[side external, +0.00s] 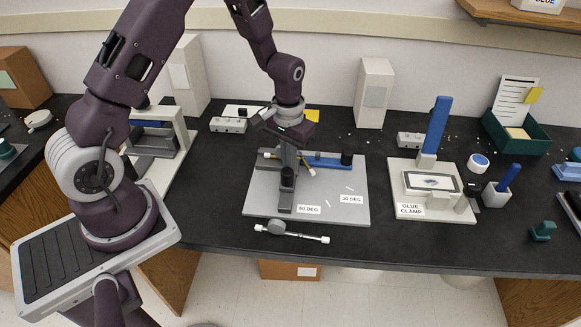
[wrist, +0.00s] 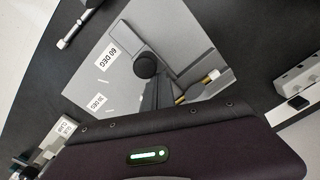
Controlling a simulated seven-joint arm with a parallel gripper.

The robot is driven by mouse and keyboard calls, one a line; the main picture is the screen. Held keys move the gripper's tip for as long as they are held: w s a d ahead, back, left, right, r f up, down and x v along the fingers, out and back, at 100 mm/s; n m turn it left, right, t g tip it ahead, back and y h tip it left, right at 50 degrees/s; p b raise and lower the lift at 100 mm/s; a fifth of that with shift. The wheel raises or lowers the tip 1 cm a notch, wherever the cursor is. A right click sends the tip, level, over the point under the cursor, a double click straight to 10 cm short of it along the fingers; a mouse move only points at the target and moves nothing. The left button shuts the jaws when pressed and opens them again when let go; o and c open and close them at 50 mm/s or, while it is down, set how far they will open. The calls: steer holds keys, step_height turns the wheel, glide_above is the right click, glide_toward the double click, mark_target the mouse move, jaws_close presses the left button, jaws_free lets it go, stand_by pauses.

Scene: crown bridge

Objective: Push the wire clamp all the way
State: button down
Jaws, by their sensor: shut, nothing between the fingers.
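A grey bending plate (side external: 340,205) with 60 DEG and 30 DEG labels lies mid-bench. On it are a grey bar with a black knob (side external: 287,176) and a blue bar (side external: 322,160) with another black knob (side external: 346,158). A thin brass-coloured rod (side external: 272,156) shows beside the bar. I cannot tell for certain which part is the wire clamp. My gripper (side external: 290,138) is shut and empty, low over the back of this fixture; contact is unclear.
A tool with white ends (side external: 290,232) lies in front of the plate. The glue clamp base (side external: 440,210) with an upright blue lever (side external: 436,125) stands to the right. A grey-white frame fixture (side external: 170,165) is at left, and a white box (side external: 374,92) stands behind.

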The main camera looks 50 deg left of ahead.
mark_target(287, 174)
steer(key=shift+s+d, duration=1.45)
steer(key=shift+w+a, duration=0.55)
steer(key=shift+w, duration=0.05)
steer(key=shift+r, duration=3.5)
steer(key=s+d+r+m+t, duration=0.15)
steer(key=s+r, duration=0.35)
steer(key=r, duration=0.6)
steer(key=s+d+r+t, duration=0.1)
steer(key=s+r, duration=0.3)
steer(key=s, duration=0.4)
steer(key=s+d+r+m+t, duration=0.1)
steer(key=s+r+t, duration=0.2)
steer(key=s, duration=0.5)
steer(key=shift+d+r, duration=0.4)
steer(key=shift+r, duration=0.5)
